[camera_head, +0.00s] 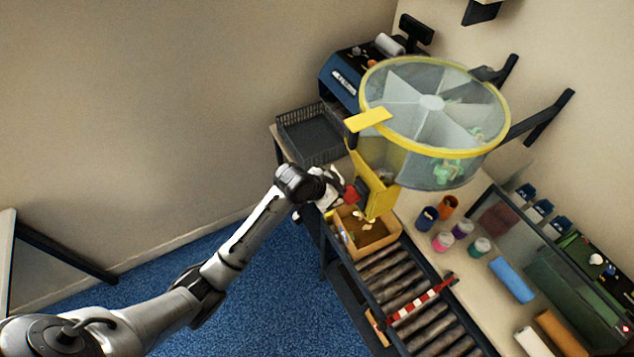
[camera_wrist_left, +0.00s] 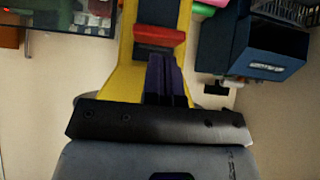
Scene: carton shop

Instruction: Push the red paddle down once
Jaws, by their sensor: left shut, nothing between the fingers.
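The red paddle (camera_head: 352,194) shows as a small red patch on the yellow chute under the round hopper. In the left wrist view the red paddle (camera_wrist_left: 160,36) is a bar across the yellow chute. My left gripper (camera_head: 338,188) is beside the paddle. In its wrist view the left gripper (camera_wrist_left: 163,62) has its dark fingers shut and empty, with the tips close to the paddle's near edge. I cannot tell whether they touch it. The gripper partly hides the paddle in the head view. My right gripper is not in view.
The clear hopper (camera_head: 432,103) with a yellow rim stands above the chute (camera_head: 379,192). An open carton (camera_head: 366,247) sits below on a roller conveyor (camera_head: 405,285), with a red-and-white bar (camera_head: 420,300) across it. A dark basket (camera_head: 308,133) is behind. Several pots stand to the right.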

